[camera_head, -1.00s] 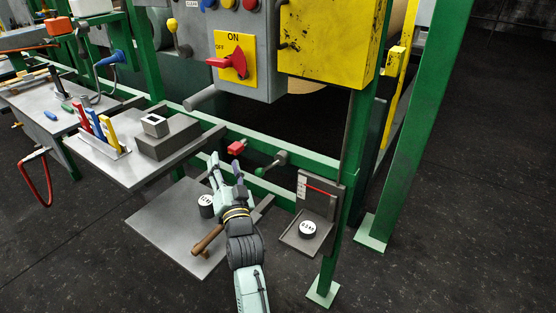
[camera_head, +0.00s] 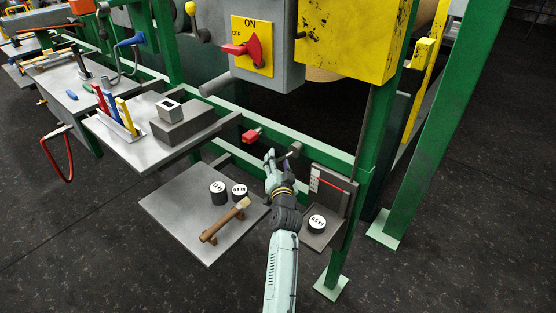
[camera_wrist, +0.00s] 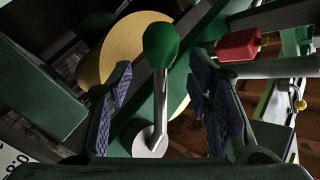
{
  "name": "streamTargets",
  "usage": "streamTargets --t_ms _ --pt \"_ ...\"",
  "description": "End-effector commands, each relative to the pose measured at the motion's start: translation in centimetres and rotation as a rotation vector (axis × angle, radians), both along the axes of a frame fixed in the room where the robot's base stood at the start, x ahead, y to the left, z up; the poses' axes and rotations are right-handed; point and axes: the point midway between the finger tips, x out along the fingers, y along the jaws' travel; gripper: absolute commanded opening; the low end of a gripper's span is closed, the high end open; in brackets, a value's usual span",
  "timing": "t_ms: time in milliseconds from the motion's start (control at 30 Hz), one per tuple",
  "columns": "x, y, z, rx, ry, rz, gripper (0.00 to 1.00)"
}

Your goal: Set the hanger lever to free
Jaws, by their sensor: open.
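A short grey lever with a green knob (camera_wrist: 160,43) stands between my fingers in the wrist view, its shaft running down to a round grey pivot (camera_wrist: 147,138). In the head view the pivot (camera_head: 295,149) shows on the green rail, and my gripper mostly hides the knob. My gripper (camera_head: 270,158) is open. Its two padded fingers sit either side of the lever in the wrist view (camera_wrist: 161,85), with gaps on both sides and no clear contact. I see no readable label on this lever.
A red handle (camera_head: 252,135) sits on the rail left of my gripper; it also shows in the wrist view (camera_wrist: 238,45). A grey bracket (camera_head: 325,195) holding a round weight (camera_head: 317,223) is close on the right. Weights and a hammer (camera_head: 225,219) lie on the low plate (camera_head: 165,205).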

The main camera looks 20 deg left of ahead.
Motion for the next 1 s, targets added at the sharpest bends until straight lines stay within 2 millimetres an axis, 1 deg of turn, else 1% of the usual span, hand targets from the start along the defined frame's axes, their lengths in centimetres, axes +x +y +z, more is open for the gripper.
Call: streamTargets --t_ms 33,133,400,433,1000 --pt "0.42 0.17 0.02 0.001 0.000 0.000 0.46" --pt "0.84 0.37 0.07 0.000 -0.001 0.001 0.46" --pt "0.93 0.42 0.02 0.000 -0.001 0.001 0.46" --pt "0.93 0.42 0.02 0.000 -0.001 0.001 0.45" --pt "0.93 0.36 0.01 -0.001 0.000 0.000 0.07"
